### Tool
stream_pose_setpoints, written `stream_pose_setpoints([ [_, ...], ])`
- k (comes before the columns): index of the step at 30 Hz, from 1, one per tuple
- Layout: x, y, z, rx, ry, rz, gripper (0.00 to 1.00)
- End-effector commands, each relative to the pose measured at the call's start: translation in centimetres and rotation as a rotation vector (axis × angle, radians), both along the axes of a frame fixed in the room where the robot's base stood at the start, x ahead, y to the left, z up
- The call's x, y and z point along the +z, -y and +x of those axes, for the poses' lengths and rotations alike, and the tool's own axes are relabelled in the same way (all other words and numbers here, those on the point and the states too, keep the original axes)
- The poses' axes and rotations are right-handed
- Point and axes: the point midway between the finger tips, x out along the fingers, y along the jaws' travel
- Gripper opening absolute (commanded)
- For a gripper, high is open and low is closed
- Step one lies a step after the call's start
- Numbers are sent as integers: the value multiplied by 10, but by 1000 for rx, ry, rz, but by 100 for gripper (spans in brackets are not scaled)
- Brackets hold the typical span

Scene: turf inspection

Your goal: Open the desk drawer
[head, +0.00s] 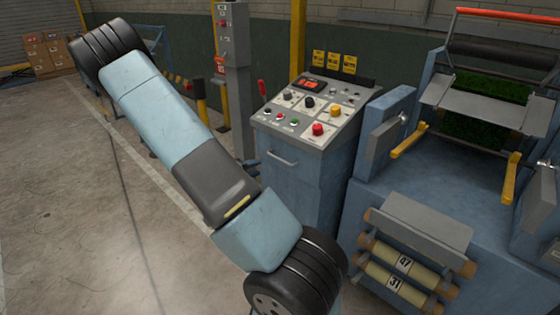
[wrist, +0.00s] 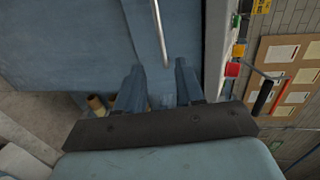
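The blue control desk (head: 305,180) has a sloped grey panel of buttons on top. A pale bar handle (head: 282,157) is on its front, just below the panel; the drawer's outline is not clear. In the wrist view the handle (wrist: 159,30) runs down from the top edge, and its lower end appears between the fingertips. My gripper (wrist: 158,68) is open, its two blue fingers apart on either side of that end. I cannot tell whether the fingers touch the bar. In the head view my gripper is mostly hidden behind my arm, at the desk's left edge.
A blue machine (head: 440,220) with yellow levers and rollers marked 47 and 31 stands close on the desk's right. A grey switch post (head: 236,80) and a yellow bollard (head: 200,102) stand behind my arm. The concrete floor (head: 70,200) at left is clear.

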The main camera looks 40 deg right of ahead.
Motion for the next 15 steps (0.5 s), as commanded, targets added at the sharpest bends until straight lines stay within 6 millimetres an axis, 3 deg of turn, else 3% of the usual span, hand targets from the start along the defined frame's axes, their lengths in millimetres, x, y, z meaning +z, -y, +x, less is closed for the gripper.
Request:
stream_pose_setpoints([
  [15, -18, 87, 6, -5, 2, 1, 37],
])
